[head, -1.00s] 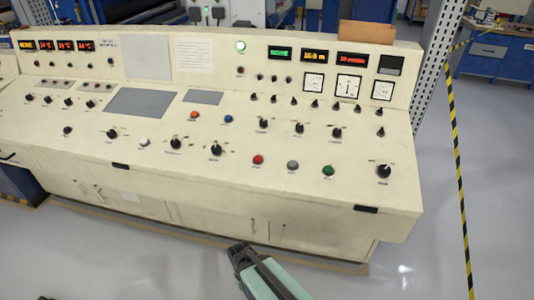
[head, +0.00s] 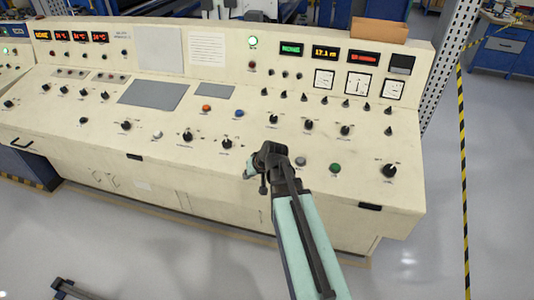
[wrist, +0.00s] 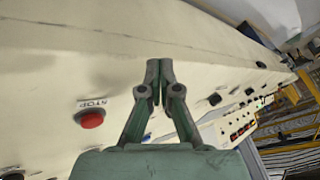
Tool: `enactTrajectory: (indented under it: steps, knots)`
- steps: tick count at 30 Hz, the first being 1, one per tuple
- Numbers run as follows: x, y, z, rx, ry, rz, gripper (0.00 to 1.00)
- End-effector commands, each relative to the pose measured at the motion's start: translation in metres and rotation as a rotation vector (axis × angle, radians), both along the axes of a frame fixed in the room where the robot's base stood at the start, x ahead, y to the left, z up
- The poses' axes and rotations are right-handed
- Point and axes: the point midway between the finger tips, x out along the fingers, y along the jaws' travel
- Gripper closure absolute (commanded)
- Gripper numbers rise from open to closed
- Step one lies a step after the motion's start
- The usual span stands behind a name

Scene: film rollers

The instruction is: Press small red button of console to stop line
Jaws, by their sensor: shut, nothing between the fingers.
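The console (head: 110,150) is a long cream panel with knobs, buttons, lamps and displays. In the wrist view, the round red button (wrist: 90,118) sits under a STOP label, left of and lower than my fingertips. In the head view it is hidden behind my gripper (head: 251,171), which is over the front part of the sloped panel. The wrist view shows my gripper (wrist: 158,70) with its fingertips together and nothing between them. The fingertips are beside the button, not over it; whether they touch the panel I cannot tell.
A grey button (head: 301,162) and a green button (head: 335,168) lie right of my gripper. A black knob (head: 227,144) is just left of it. A blue button (head: 240,114) and an orange button (head: 207,108) are farther up. A green lamp (head: 252,42) is lit.

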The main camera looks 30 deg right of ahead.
Motion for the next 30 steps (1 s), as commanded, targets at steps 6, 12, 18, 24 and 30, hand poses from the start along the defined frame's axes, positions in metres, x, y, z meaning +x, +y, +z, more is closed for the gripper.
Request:
enactTrajectory:
  steps: [6,12,18,24,30]
  knots:
    - [0.035,-0.058,0.066,0.038,-0.187,-0.07,1.0]
    - [0.047,-0.091,0.105,0.052,-0.292,-0.109,1.0]
    - [0.051,-0.103,0.119,0.054,-0.33,-0.122,1.0]
    - [0.051,-0.103,0.12,0.054,-0.331,-0.123,1.0]
    - [0.051,-0.103,0.119,0.054,-0.33,-0.122,1.0]
